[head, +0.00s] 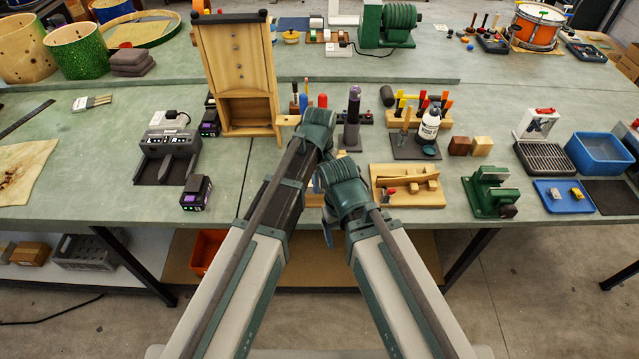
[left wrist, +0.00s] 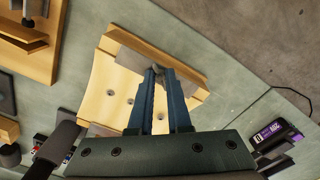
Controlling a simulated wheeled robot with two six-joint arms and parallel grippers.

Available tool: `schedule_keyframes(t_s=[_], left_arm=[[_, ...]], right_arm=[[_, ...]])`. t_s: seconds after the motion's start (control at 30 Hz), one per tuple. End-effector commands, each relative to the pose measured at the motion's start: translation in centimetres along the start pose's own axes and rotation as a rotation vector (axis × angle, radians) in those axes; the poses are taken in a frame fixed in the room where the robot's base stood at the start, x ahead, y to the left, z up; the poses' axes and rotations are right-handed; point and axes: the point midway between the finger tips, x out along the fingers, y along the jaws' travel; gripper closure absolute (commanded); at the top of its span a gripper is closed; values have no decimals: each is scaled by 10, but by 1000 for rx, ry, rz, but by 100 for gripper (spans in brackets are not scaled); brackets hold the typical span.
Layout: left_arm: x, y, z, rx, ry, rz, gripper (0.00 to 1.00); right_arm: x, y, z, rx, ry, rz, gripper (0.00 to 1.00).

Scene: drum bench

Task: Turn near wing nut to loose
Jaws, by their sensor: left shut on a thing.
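A pale wooden fixture (left wrist: 106,98) with several small holes and grey metal strips lies on the bench in the left wrist view. In the head view my arms cover most of it. My left gripper (left wrist: 158,74) is shut on a small grey metal piece at the fixture's strip on the bench-edge side, which I take for the near wing nut. The fingers hide most of the nut, so its angle does not show. In the head view the left fingertips are hidden behind my arm. My right gripper (head: 327,234) shows only in part, in front of the bench edge, its jaws unclear.
A tall wooden stand (head: 237,60) rises behind my left arm. A purple-labelled battery (head: 196,192) sits to the left, also in the left wrist view (left wrist: 277,136). A wooden board (head: 420,197) lies to the right. The bench between battery and fixture is clear.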

Motion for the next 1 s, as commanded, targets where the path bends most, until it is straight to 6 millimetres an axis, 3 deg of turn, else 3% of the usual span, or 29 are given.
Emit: schedule_keyframes(t_s=[0.5,1.0], left_arm=[[0,1,0,-455,0,0,100],[0,1,0,-670,0,0,100]], right_arm=[[0,0,0,0,0,0,20],[0,0,0,0,0,0,20]])
